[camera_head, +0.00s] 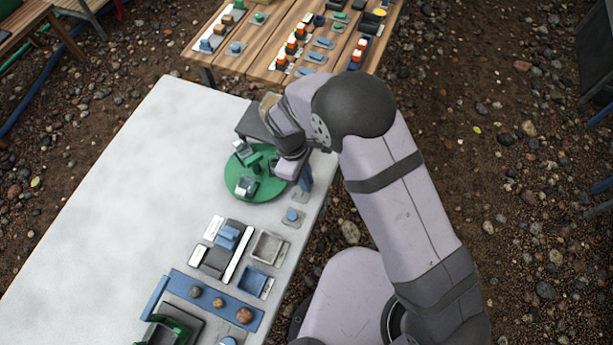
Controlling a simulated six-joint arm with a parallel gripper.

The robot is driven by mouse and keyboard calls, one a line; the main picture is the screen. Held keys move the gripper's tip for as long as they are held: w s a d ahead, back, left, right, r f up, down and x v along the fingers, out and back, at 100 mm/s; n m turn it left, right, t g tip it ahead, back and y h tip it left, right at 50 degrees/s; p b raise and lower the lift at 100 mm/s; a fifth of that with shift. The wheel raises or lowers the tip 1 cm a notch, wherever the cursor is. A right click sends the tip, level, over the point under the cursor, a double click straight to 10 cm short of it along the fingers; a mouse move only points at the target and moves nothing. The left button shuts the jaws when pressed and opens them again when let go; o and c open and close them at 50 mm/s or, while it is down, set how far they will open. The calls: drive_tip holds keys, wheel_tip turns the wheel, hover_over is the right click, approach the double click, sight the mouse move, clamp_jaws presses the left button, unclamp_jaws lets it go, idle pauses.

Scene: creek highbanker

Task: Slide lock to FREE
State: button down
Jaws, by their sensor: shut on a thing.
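My gripper (290,167) is at the right edge of a round green turntable (237,186), near the table's right side. A small blue piece (306,179) shows right beside the gripper. The gripper is shut on this piece, but my wrist hides most of the contact. I cannot read any FREE marking, and I cannot tell the lock's position. The turntable carries small green and grey holders (246,187). A dark grey block (252,124) stands behind it, partly hidden by my arm.
Nearer on the pale table (130,180) are a small blue knob (292,216), a blue slider block (228,237) on a dark base, a grey tray (267,247), and a blue rack (215,298) with round brown pieces. The left side is clear. A wooden table (230,62) with small parts stands behind.

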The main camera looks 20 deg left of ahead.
drive_tip(key=shift+s+p, duration=0.35)
drive_tip(key=shift+s, duration=1.2)
drive_tip(key=c, duration=1.9)
unclamp_jaws()
drive_tip(key=shift+o, duration=0.2)
wheel_tip(320, 180, up, 7)
drive_tip(key=p, duration=0.6)
